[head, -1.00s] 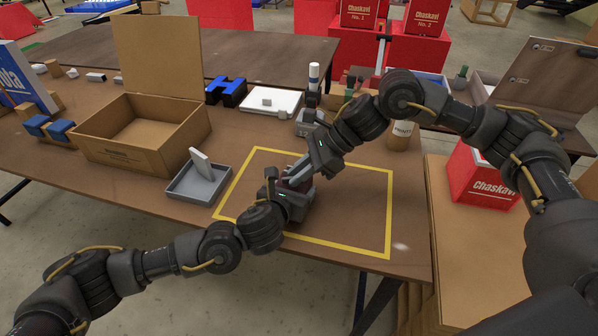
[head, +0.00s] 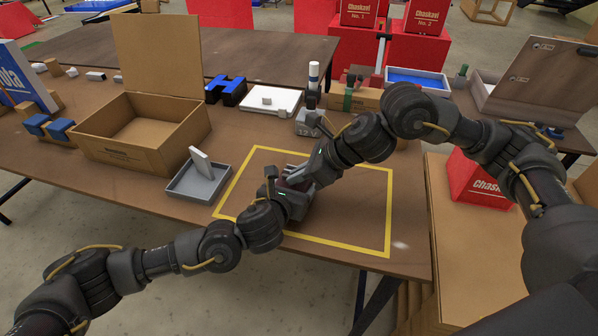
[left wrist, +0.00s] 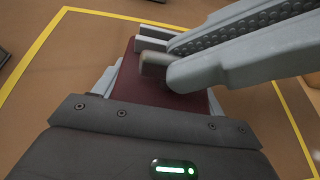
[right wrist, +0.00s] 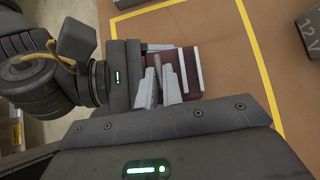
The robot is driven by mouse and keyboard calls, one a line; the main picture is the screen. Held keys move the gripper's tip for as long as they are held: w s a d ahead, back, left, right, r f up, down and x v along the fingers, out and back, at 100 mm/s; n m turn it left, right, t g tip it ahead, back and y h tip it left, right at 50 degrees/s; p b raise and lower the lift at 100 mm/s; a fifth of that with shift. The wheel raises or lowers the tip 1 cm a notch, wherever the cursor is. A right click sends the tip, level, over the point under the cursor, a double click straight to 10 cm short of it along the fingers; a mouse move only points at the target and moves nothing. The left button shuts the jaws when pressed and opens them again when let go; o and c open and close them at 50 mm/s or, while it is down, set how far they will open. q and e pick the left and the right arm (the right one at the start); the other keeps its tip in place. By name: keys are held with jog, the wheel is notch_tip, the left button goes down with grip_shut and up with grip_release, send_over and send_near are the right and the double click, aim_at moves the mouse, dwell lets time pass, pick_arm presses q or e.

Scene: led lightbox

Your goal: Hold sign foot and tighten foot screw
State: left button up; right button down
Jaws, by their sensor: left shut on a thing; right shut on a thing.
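The sign foot is a dark red block lying inside the yellow outline; it shows in the left wrist view (left wrist: 185,102) and the right wrist view (right wrist: 188,62). My left gripper (head: 292,192) is shut on the foot, its grey fingers along the block's sides. My right gripper (right wrist: 163,84) comes in from above and is shut on a small brownish piece (left wrist: 154,63) over the foot, seemingly the foot screw. Its fingertips are close above the block. The screw's lower end and how far it sits in the foot are hidden. In the head view the arms cover most of the foot.
The yellow outline (head: 328,249) is otherwise clear. A grey tray (head: 180,193) with a pale upright plate stands left of it, beside an open cardboard box (head: 124,153). A white panel (head: 270,99) and a grey 12 V block (right wrist: 312,38) stand behind.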

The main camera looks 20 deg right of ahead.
pick_arm(q)
jog(key=shift+r, duration=0.1)
pick_arm(e)
jog(key=c, duration=1.8)
grip_release()
jog(key=shift+r, duration=0.1)
jog(key=v, duration=1.2)
jog(key=shift+s, duration=0.1)
pick_arm(q)
jog(key=o, duration=1.2)
jog(key=shift+o, duration=0.2)
